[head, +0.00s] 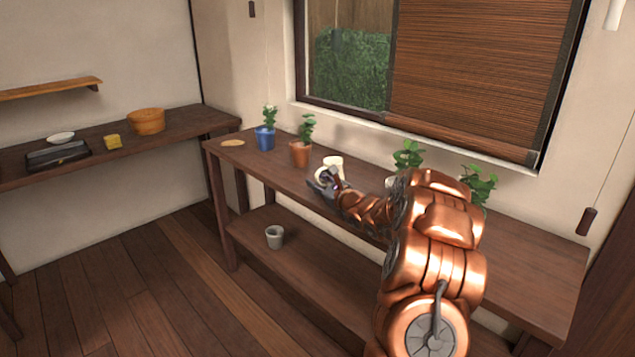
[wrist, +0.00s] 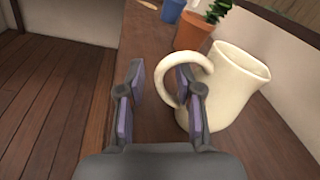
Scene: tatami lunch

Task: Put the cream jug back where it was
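The cream jug (head: 335,161) stands on the window-side table in the head view, partly behind my gripper (head: 320,182). In the wrist view the cream jug (wrist: 236,88) is at the right, its handle facing left toward my gripper (wrist: 158,74). The gripper is open. Its right finger shows within the handle loop, and the loop's outer curve lies between the two fingers. I cannot tell whether the finger touches the handle. Nothing is clamped between the pads.
A terracotta pot (head: 300,152) and blue pot (head: 264,138) with plants stand left of the jug. Two more plants (head: 408,155) (head: 479,183) are to the right, partly behind my arm. A grey cup (head: 274,236) is on the lower shelf. The table's front edge is close.

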